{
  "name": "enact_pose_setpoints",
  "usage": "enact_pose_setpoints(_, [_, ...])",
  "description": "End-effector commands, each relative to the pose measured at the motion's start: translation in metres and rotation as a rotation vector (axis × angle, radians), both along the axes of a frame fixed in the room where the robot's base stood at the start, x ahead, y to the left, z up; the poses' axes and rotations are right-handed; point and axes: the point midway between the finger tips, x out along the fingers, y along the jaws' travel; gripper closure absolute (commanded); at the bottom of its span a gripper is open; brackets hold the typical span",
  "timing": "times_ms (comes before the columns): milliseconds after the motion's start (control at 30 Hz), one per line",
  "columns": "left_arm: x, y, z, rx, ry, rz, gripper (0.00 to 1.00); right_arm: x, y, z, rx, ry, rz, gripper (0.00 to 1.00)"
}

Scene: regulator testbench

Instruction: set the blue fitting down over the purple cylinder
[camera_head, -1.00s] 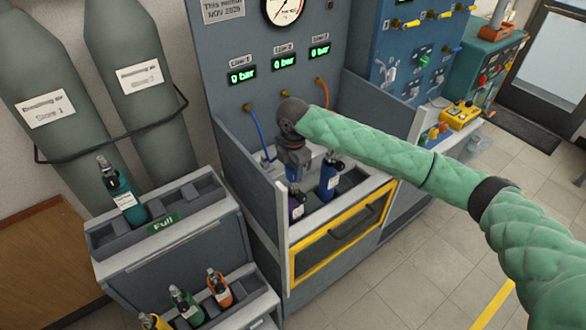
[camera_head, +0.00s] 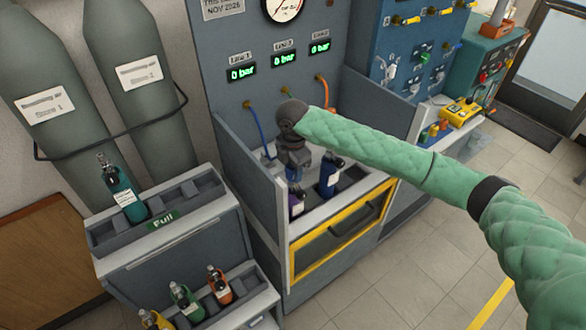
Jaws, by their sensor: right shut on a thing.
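The purple cylinder (camera_head: 296,203) stands upright in the testbench well, partly hidden behind the left side panel and under my right gripper. My right gripper (camera_head: 294,168) points down above it. A small blue part, the blue fitting (camera_head: 293,175), shows at its fingertips, and the gripper is shut on it. The fitting is mostly hidden by the gripper. I cannot tell whether it touches the cylinder's top. My left gripper is out of view.
A blue cylinder (camera_head: 330,175) stands right beside my right gripper in the well. The grey side panel (camera_head: 250,190) is close on the left. Blue hose (camera_head: 258,132) and orange hose (camera_head: 325,96) hang from the panel behind. A rack (camera_head: 165,240) with a teal cylinder (camera_head: 122,192) stands left.

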Motion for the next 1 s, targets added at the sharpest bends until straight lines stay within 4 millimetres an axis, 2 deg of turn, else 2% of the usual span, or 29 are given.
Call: enact_pose_setpoints(1000, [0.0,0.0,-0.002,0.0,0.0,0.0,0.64,0.0,0.0,-0.013,0.001,-0.001,0.0,0.95])
